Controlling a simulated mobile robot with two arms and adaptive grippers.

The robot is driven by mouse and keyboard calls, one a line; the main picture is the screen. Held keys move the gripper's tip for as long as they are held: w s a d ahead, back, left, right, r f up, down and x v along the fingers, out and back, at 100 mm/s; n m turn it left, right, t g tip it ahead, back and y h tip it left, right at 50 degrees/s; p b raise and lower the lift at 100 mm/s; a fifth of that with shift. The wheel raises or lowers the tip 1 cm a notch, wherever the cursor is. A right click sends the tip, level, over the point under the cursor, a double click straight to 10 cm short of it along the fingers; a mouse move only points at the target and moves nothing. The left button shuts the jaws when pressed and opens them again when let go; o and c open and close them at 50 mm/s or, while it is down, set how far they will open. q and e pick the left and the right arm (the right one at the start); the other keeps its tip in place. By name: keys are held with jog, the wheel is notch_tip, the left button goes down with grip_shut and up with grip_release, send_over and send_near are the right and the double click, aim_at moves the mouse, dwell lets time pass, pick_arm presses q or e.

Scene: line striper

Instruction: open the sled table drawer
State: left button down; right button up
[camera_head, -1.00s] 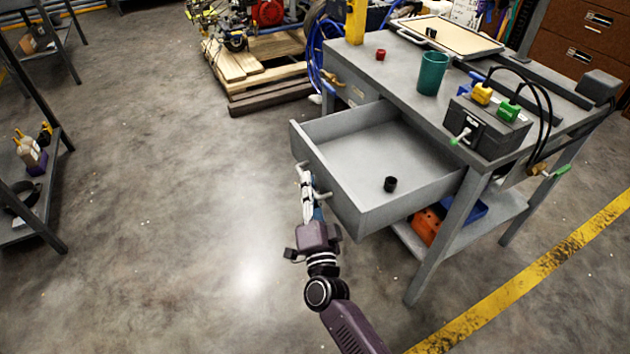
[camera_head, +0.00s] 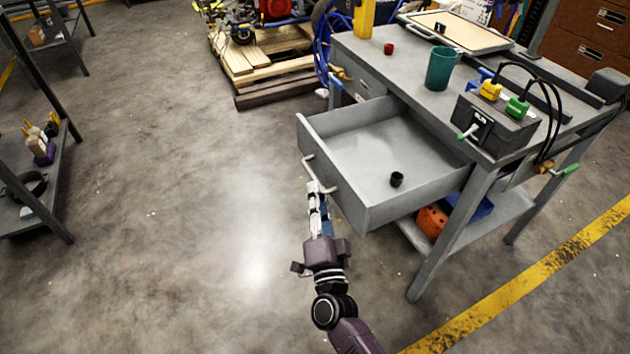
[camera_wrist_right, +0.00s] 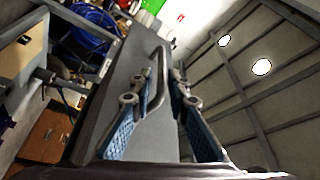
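The grey table (camera_head: 400,70) has its wide drawer (camera_head: 350,150) pulled far out, its inside plainly visible. A small black cup-like object (camera_head: 397,179) sits on the drawer floor. A bar handle (camera_head: 311,166) is on the drawer front; it also shows in the right wrist view (camera_wrist_right: 161,84). My right gripper (camera_head: 318,188) is at the handle's near side, low in front of the drawer. In the right wrist view its two fingers (camera_wrist_right: 162,82) are spread apart with the handle's end between or just beyond them; contact cannot be told. My left gripper is not in view.
On the tabletop are a green cup (camera_head: 441,68), a small red object (camera_head: 389,48) and a dark box with cables (camera_head: 495,125). An orange object (camera_head: 432,221) lies on the lower shelf. A shelf rack stands at left (camera_head: 35,190). The floor between is clear.

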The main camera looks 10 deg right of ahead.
jog(key=v, duration=0.7)
jog(key=shift+s, duration=0.25)
